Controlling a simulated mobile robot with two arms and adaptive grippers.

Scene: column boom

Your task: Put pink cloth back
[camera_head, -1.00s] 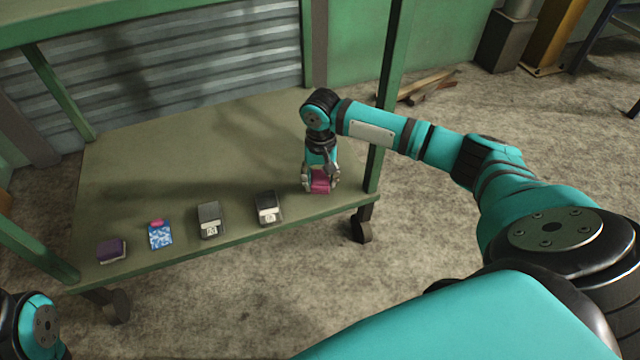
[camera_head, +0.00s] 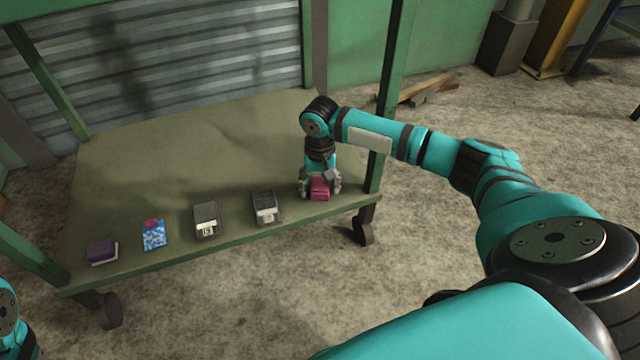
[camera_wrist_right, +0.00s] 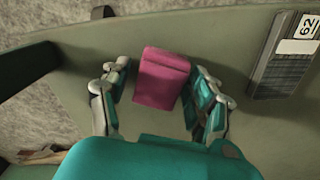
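The pink cloth (camera_head: 320,188) is a small folded block near the right front corner of the green shelf board (camera_head: 200,150). My right gripper (camera_head: 320,190) points down over it, with one finger on each side. In the right wrist view, the pink cloth (camera_wrist_right: 162,78) lies between the spread fingers of my right gripper (camera_wrist_right: 163,85), with narrow gaps beside it. The cloth appears to rest on the board. Only a bit of my left arm shows at the lower left in the head view; its gripper is out of view.
Left of the cloth, a row holds a dark box with a white label (camera_head: 265,207), a similar grey box (camera_head: 206,219), a blue patterned packet (camera_head: 154,236) and a purple block (camera_head: 102,251). A green post (camera_head: 388,100) stands close right of my gripper. The board behind is clear.

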